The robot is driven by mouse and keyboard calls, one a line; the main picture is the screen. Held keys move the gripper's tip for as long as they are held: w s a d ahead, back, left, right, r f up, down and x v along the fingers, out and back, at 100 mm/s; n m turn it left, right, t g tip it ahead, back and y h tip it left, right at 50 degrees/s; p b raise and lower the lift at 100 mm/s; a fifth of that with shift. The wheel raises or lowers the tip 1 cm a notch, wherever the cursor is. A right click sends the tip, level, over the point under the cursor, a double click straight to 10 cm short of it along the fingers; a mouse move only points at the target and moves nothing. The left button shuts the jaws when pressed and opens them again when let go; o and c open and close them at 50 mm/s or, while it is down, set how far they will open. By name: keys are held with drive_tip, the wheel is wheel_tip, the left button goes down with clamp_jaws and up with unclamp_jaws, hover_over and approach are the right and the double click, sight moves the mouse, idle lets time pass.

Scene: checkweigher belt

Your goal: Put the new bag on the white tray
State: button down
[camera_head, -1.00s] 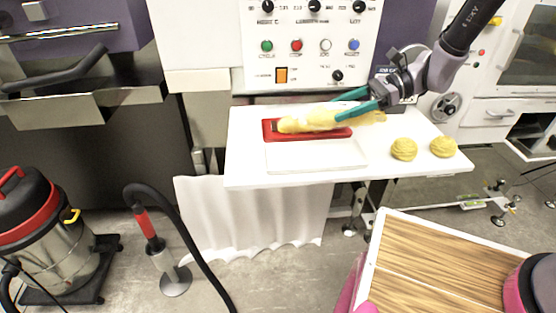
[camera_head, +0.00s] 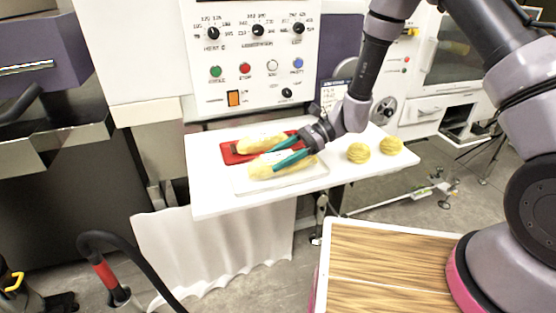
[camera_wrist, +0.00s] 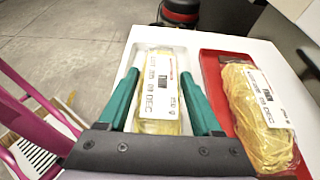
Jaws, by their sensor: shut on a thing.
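My gripper (camera_head: 276,158) is shut on a yellow bag (camera_head: 262,168) with a white printed label. The held bag is over the white tray (camera_head: 312,178); in the wrist view the bag (camera_wrist: 160,95) lies lengthwise between the teal fingers (camera_wrist: 160,74), within the outline of the white tray (camera_wrist: 129,62). I cannot tell whether it touches the tray bottom. A second yellow labelled bag (camera_head: 262,142) lies in the red tray (camera_head: 232,154) just behind; it also shows in the wrist view (camera_wrist: 262,130), right of my gripper. Both labels show "DEC"; the finer print is unclear.
Two round yellow bundles (camera_head: 358,153) sit on the right of the white table (camera_head: 215,203). A control panel (camera_head: 255,55) with knobs and buttons stands behind. A wood-topped surface (camera_head: 385,265) is in the foreground. The table's front left is clear.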

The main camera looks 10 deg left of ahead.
drive_tip(key=shift+f, duration=0.3)
drive_tip(key=shift+c, duration=0.3)
unclamp_jaws()
drive_tip(key=shift+f, duration=0.15)
